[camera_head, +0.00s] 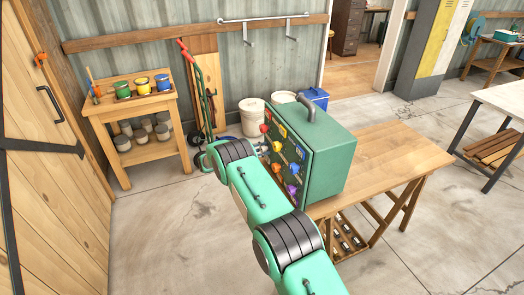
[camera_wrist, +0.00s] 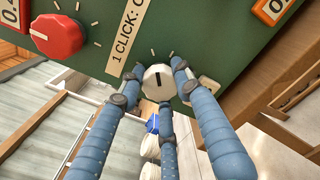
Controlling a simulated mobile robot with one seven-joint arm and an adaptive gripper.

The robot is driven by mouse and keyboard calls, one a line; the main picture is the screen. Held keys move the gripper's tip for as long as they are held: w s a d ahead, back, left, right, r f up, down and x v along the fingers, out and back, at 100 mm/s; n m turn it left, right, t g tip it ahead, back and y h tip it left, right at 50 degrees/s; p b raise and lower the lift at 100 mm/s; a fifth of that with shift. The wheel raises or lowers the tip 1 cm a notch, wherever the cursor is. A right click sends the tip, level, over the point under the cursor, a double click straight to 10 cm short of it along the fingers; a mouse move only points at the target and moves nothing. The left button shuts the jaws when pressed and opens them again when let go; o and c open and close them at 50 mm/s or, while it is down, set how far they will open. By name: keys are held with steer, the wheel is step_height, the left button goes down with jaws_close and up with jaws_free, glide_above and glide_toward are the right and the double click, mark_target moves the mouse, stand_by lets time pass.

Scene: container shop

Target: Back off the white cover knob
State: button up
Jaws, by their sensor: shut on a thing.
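The white cover knob (camera_wrist: 158,82) is on the green panel face of the box, with a dark line across its cap. My gripper (camera_wrist: 158,84) has its blue fingers around the knob, two at its sides and one below it, and is shut on it. In the head view the green box (camera_head: 325,160) stands on a wooden table (camera_head: 392,160), its panel of coloured knobs facing left. My arm reaches up to that panel, and the white knob cannot be made out clearly there.
A red knob (camera_wrist: 57,36) and a label strip (camera_wrist: 128,35) are beside the white knob. The floor at left front is clear.

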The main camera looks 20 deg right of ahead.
steer(key=shift+n, duration=0.8)
steer(key=o, duration=1.2)
steer(key=shift+a, duration=0.1)
steer(key=a, duration=1.1)
steer(key=shift+a, duration=0.4)
steer(key=shift+r, duration=0.15)
